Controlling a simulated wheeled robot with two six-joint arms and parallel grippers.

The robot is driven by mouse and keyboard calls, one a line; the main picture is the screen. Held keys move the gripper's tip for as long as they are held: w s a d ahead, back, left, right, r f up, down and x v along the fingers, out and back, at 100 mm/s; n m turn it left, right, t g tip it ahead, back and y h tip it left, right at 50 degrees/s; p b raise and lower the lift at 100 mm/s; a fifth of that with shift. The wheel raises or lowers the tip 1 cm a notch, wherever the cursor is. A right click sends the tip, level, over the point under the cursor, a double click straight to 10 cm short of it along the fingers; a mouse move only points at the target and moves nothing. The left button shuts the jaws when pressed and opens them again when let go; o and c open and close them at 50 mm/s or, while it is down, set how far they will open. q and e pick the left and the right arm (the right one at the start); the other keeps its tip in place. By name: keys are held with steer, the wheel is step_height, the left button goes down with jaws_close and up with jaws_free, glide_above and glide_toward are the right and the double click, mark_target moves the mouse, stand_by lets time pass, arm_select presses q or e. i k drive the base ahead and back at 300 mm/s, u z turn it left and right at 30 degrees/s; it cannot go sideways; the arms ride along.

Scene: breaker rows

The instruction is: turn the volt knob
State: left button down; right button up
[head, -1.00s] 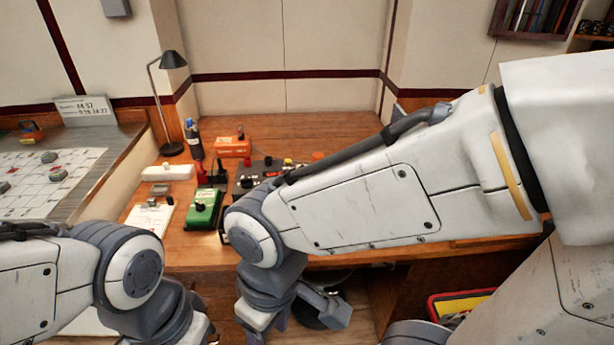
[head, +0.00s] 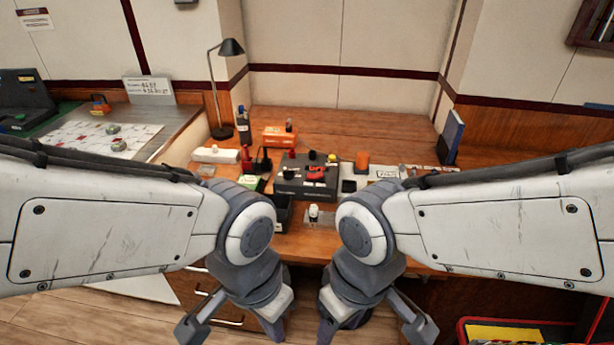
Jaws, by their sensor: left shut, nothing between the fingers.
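A dark grey box (head: 288,187) with several small knobs and a red part on top stands on the wooden desk. Its labels are too small to read, so I cannot tell which knob is the volt knob. My left arm hangs down in front of the desk, and my left gripper (head: 272,326) is low at the bottom edge, shut and empty, well apart from the box.
Around the box on the desk (head: 345,130) stand an orange box (head: 280,137), a white power strip (head: 215,155), a lamp (head: 222,90) and a small white-topped knob on a plate (head: 314,213). A blue binder (head: 450,138) stands right. The back of the desk is clear.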

mark_target(288, 174)
steer(key=z, duration=0.05)
steer(key=k, duration=0.4)
steer(key=u, duration=0.45)
steer(key=i, duration=0.35)
steer(key=u, duration=0.7)
steer(key=i, duration=0.9)
steer(key=z, duration=0.3)
